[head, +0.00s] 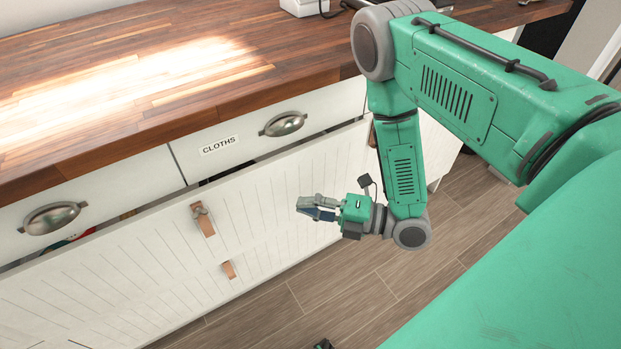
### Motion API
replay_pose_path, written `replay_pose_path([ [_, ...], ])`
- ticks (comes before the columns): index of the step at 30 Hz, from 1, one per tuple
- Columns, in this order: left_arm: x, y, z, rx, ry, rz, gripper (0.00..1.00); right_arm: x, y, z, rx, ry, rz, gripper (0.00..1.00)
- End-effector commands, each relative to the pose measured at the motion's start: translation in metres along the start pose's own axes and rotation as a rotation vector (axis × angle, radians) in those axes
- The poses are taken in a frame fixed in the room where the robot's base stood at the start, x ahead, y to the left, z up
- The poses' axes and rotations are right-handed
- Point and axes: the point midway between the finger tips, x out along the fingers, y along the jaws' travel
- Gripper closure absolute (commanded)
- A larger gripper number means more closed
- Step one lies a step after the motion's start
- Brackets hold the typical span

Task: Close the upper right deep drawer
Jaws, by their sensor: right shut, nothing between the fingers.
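The deep drawer front (265,195) is white and grooved, with a brown leather pull (203,219). It stands out from the cabinet, with a dark gap along its top edge. A second leather pull (228,270) shows lower down; the seam between the two fronts is hard to make out. My right gripper (302,208) is shut and empty, in front of the white front and right of the upper pull. I cannot tell whether it touches the front. A small dark and green piece (322,344) at the bottom edge may be my left gripper; its fingers are hidden.
Above are shallow white drawers with metal cup handles, one labelled CLOTHS (219,145). The wooden countertop (130,90) overhangs them and is mostly clear, with a white box (303,7) at the back. Some coloured items (72,237) show in the left gap. The plank floor (330,290) is open.

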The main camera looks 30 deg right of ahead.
Motion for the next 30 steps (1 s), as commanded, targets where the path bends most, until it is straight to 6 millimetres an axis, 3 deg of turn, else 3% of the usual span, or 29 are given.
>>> replay_pose_path([
  [6,0.01,0.0,0.0,-0.003,0.0,0.0,1.0,0.049,-0.001,0.0,0.0,0.002,0.003,1.0],
  [12,0.017,0.001,-0.001,-0.003,-0.001,0.0,1.0,0.076,-0.001,0.016,-0.001,-0.002,0.001,1.0],
  [18,0.019,0.001,-0.001,-0.004,-0.001,0.0,1.0,0.087,-0.001,0.027,0.002,-0.001,-0.001,1.0],
  [30,0.019,0.001,-0.001,-0.004,-0.002,0.0,1.0,0.089,-0.001,0.029,0.003,-0.001,-0.001,1.0],
])
